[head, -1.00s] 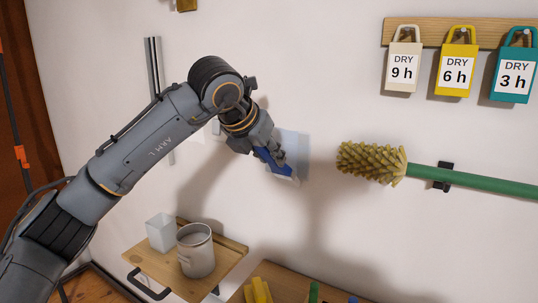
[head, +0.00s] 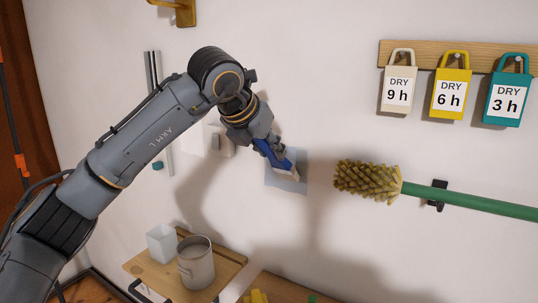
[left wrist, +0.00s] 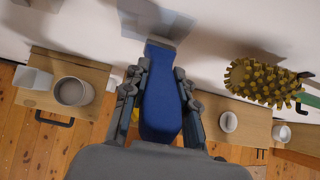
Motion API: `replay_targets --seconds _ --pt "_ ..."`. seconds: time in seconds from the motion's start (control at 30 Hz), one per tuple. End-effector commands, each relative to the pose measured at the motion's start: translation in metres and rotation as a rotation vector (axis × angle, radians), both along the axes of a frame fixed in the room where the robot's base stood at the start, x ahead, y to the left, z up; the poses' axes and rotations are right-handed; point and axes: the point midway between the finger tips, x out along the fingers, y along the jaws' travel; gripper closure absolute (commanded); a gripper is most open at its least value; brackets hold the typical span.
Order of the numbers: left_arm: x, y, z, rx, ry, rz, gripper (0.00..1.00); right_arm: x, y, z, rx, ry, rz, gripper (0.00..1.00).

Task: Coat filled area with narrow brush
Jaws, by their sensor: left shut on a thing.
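My left gripper (head: 274,150) is shut on a brush with a blue handle (head: 288,157). My right gripper is not in view.
A wooden tray (head: 152,278) holds a metal pot (head: 196,265) and a white square cup (head: 161,244), below left. A bristly yellow brush on a green pole (head: 470,204) is mounted right of the patch. Tags (head: 452,92) hang above. A white switch plate (head: 218,138) is left of the patch.

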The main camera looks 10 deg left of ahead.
Motion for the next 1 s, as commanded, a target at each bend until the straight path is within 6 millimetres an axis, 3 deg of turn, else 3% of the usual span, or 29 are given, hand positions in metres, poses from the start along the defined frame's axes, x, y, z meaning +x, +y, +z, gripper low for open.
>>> replay_targets --seconds 0.03,0.27,0.6,1.0 --pt "0.0 0.0 0.01 0.001 0.0 -0.001 1.0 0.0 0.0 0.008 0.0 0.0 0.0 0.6" --pt "0.0 0.0 0.02 0.001 0.002 -0.001 1.0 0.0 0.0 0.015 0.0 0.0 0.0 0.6" --pt "0.002 -0.001 0.07 0.001 0.0 0.001 1.0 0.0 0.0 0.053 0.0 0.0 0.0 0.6" --pt "0.001 0.0 0.072 0.0 -0.001 0.0 1.0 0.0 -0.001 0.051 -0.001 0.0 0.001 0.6"
